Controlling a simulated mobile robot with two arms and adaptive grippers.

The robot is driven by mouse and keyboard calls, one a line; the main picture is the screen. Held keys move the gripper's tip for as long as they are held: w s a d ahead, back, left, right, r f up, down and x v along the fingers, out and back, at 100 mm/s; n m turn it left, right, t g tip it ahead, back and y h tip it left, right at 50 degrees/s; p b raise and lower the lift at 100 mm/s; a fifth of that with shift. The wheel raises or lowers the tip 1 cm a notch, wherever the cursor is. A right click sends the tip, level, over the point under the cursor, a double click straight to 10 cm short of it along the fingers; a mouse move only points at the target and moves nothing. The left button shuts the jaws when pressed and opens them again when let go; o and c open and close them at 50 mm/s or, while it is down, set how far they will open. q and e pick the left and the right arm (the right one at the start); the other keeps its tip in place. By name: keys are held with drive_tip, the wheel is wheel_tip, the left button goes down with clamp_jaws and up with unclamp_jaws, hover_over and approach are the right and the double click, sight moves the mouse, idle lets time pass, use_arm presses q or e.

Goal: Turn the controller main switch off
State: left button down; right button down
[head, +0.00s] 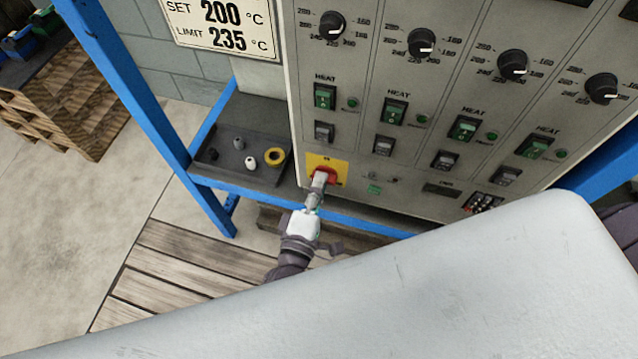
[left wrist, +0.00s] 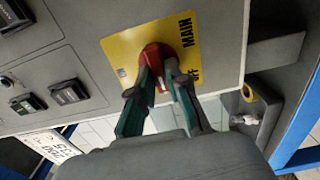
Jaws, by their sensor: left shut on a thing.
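The main switch is a red rotary knob (head: 331,174) on a yellow plate (head: 313,160), low at the left of the grey controller front. My left gripper (head: 319,182) reaches up to it from below in the head view. In the left wrist view the red knob (left wrist: 154,54) sits between the two fingers of my left gripper (left wrist: 159,78), which are shut on it. The yellow plate (left wrist: 120,52) there carries the word MAIN and a partly hidden OFF. The fingers cover part of the knob, so its exact setting is hard to tell. My right gripper is not in view.
The grey controller (head: 345,160) carries black dials and green HEAT switches above the main switch. A dark tray (head: 226,172) with small parts and a yellow ring (head: 274,157) stands left of it. A blue frame post (head: 135,95) rises further left.

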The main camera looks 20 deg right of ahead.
use_arm(q)
drive_tip(key=c, duration=1.1)
unclamp_jaws()
drive_tip(key=shift+c, duration=0.2)
drive_tip(key=v, duration=1.2)
drive_tip(key=a+f+m+g+y, duration=0.2)
drive_tip(key=a+f+m+g, duration=0.3)
drive_tip(key=f, duration=0.9)
drive_tip(key=a+f+m+g+y, duration=0.1)
drive_tip(key=a+f+m+y, duration=0.35)
drive_tip(key=f, duration=0.95)
drive_tip(key=s+a+f+m+g+y, duration=0.1)
drive_tip(key=s+a+f+g, duration=0.3)
drive_tip(key=s+a+f, duration=0.4)
drive_tip(key=s+a+f+m+g+y, duration=0.2)
drive_tip(key=s+a+f+m+g, duration=0.1)
drive_tip(key=s+a+f, duration=0.6)
drive_tip(key=s+a+g, duration=0.1)
drive_tip(key=s, duration=0.3)
drive_tip(key=shift+s+a+f, duration=0.2)
drive_tip(key=shift+s, duration=0.1)
